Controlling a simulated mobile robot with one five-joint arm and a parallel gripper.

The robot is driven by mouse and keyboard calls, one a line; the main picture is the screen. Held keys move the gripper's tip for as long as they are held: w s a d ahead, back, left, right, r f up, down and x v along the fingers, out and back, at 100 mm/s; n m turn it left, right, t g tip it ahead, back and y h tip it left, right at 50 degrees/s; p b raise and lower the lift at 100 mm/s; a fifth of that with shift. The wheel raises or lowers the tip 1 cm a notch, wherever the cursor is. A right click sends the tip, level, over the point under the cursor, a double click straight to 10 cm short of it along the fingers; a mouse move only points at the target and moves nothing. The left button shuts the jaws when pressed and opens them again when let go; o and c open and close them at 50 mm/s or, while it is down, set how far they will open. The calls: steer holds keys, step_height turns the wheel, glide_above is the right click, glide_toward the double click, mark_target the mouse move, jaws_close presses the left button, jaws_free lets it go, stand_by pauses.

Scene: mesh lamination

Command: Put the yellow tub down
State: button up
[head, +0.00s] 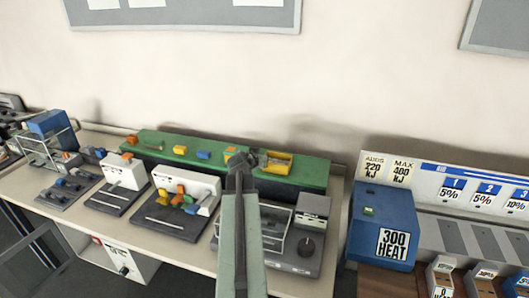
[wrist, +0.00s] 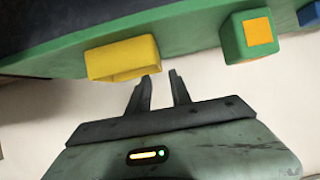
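The yellow tub (head: 277,168) sits on the right part of the long green shelf (head: 305,172) in the head view, just right of my gripper (head: 241,158). In the wrist view the tub (wrist: 124,60) shows at upper left, along the edge of the green surface. My gripper's two dark fingers (wrist: 160,82) stand apart with nothing visible between them. The left fingertip overlaps the tub's lower right part in that picture; I cannot tell whether they touch.
A green block with an orange face (wrist: 248,37) is right of the fingers in the wrist view. A blue block (head: 204,155) and several small pieces line the shelf. A grey machine (head: 312,208) stands in front, and a blue heater box (head: 375,205) is at right.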

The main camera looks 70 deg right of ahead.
steer(key=p+v, duration=0.1)
steer(key=v, duration=0.4)
steer(key=w+a+f+n+t+y, duration=0.1)
steer(key=w+a+f+n+y, duration=0.25)
steer(key=w+a, duration=1.05)
steer(key=w+a+f+n+t+y, duration=0.1)
steer(key=w+a+f+n+y, duration=0.3)
steer(key=w+a, duration=1)
steer(key=a+f+n+g+y, duration=0.1)
steer(key=a+n, duration=0.2)
steer(key=a, duration=1)
steer(key=s+a+f+n+y, duration=0.1)
steer(key=a+f+n+y, duration=0.1)
steer(key=a, duration=1.2)
steer(key=a+f+n+g+y, duration=0.1)
steer(key=a+n, duration=0.4)
steer(key=a, duration=0.9)
steer(key=shift+s+f+g+y, duration=0.2)
steer(key=shift+f+g+y, duration=0.15)
steer(key=shift+f, duration=0.1)
